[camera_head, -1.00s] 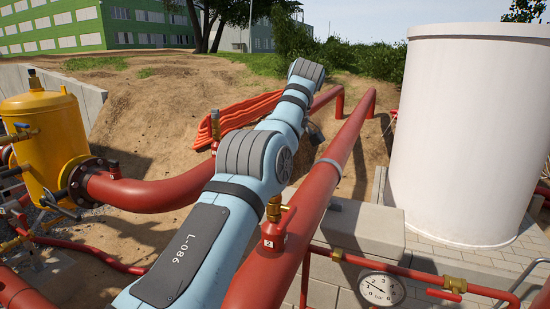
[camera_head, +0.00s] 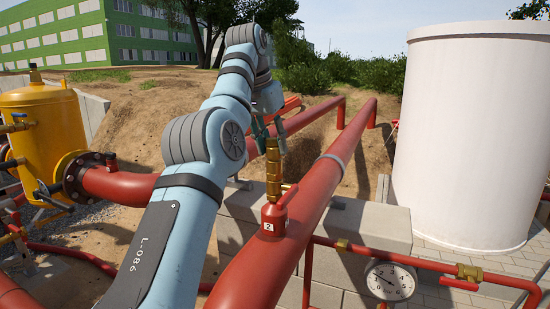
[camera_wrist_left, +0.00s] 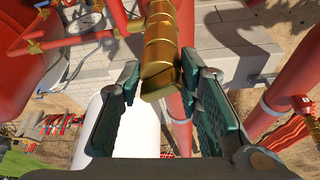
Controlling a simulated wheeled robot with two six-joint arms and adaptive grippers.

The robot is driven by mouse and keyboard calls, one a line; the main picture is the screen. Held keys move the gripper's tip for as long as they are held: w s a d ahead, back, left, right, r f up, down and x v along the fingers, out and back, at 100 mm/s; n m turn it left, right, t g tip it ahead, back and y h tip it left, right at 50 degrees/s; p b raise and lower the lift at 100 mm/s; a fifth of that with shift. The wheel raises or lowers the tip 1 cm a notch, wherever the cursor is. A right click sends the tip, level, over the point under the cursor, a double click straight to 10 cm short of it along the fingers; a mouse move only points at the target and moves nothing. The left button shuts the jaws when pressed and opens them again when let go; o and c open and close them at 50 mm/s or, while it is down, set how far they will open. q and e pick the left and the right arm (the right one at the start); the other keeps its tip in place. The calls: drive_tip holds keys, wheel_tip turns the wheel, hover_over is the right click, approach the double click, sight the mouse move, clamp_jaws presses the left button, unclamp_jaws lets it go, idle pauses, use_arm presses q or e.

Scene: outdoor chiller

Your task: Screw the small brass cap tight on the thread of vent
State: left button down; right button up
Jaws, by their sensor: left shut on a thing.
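The vent is an upright brass fitting (camera_head: 273,182) on a red stub (camera_head: 270,222) labelled 2, on top of the thick red pipe. The small brass cap (camera_head: 272,146) is at its top, in line with it. My left gripper (camera_head: 269,131) comes down over the top from behind, a finger on each side, shut on the cap. In the left wrist view the brass cap (camera_wrist_left: 158,80) sits between the fingertips (camera_wrist_left: 168,80), with ridged brass beyond it. The thread is hidden, so I cannot tell how far the cap is on. My right gripper is not in view.
A pressure gauge (camera_head: 391,282) and thin red pipe lie lower right. A white tank (camera_head: 462,135) stands right, a yellow vessel (camera_head: 40,135) left. Concrete blocks (camera_head: 365,228) lie behind the pipe.

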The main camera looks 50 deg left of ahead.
use_arm(q)
drive_tip(key=m+h+p, duration=0.1)
drive_tip(key=m+p, duration=0.2)
drive_tip(key=m+h+p, duration=0.1)
drive_tip(key=m+p, duration=0.2)
drive_tip(key=m+g+h+p, duration=0.1)
drive_tip(key=m+p, duration=0.2)
drive_tip(key=shift+w+a+r+m, duration=0.2)
drive_tip(key=shift+a+r+m, duration=0.15)
drive_tip(key=shift+a+m, duration=0.05)
drive_tip(key=c, duration=1.6)
unclamp_jaws()
drive_tip(key=shift+f, duration=0.15)
drive_tip(key=o, duration=0.5)
drive_tip(key=shift+s+d, duration=0.15)
drive_tip(key=shift+d, duration=0.15)
drive_tip(key=shift+o, duration=0.6)
drive_tip(key=shift+a+f, duration=0.1)
drive_tip(key=shift+a, duration=0.1)
drive_tip(key=shift+b, duration=0.3)
